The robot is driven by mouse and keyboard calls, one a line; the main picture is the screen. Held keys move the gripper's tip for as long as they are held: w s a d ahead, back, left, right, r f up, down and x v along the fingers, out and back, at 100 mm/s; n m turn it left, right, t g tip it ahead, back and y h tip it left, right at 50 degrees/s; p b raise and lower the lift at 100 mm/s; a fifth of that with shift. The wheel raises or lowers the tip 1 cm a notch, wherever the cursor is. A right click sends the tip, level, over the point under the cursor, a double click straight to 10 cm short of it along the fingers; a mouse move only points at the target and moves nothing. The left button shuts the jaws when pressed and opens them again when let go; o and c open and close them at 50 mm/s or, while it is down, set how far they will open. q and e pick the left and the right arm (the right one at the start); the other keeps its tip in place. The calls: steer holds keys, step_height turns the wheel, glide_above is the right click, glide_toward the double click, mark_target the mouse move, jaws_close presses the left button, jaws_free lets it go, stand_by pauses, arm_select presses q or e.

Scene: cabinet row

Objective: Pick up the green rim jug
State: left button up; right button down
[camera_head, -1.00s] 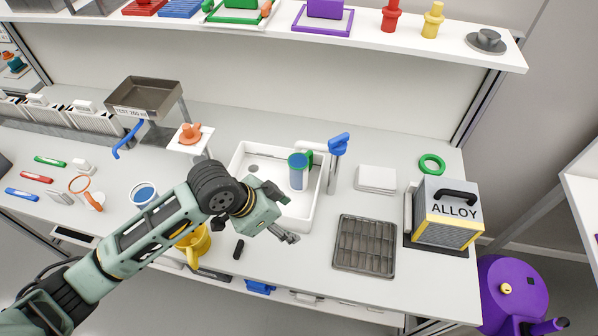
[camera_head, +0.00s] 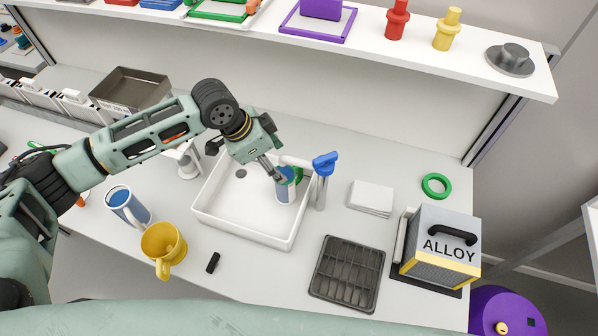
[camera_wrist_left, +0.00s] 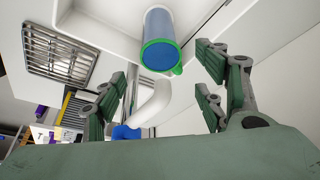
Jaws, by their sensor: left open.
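The green rim jug (camera_head: 285,188) stands in the white sink basin (camera_head: 221,224), near its right side under the faucet. In the left wrist view the jug (camera_wrist_left: 160,27) shows a blue inside, a grey-blue body and a green rim with a small spout. My left gripper (camera_head: 280,177) is just above and at the jug's rim in the head view, and hides part of it. In the left wrist view its open fingers (camera_wrist_left: 160,95) stand apart to either side, with the jug beyond them. My right gripper is not in view.
The faucet with a blue handle (camera_head: 325,163) stands close to the right of the jug. A yellow mug (camera_head: 163,246) and a blue-and-white cup (camera_head: 127,205) stand left of the sink. A dark rack (camera_head: 347,273) and the ALLOY box (camera_head: 440,250) are at right.

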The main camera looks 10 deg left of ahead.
mark_target(290, 181)
arm_select(q)
steer(key=shift+w+d+f, duration=0.15)
steer(key=shift+f, duration=0.45)
steer(key=shift+s+p+x, duration=0.1)
steer(key=shift+p+x, duration=0.45)
steer(key=shift+x, duration=0.05)
steer(key=shift+s+p+x, duration=0.15)
steer(key=shift+p+x, duration=0.35)
steer(key=shift+x, duration=0.15)
steer(key=x, duration=0.2)
steer(key=shift+w+f+p, duration=0.1)
steer(key=shift+f+p, duration=0.25)
steer(key=shift+w+f, duration=0.1)
steer(key=shift+f, duration=0.25)
steer(key=shift+d+f, duration=0.1)
steer(key=shift+f, duration=0.05)
steer(key=c, duration=1.6)
jaws_close()
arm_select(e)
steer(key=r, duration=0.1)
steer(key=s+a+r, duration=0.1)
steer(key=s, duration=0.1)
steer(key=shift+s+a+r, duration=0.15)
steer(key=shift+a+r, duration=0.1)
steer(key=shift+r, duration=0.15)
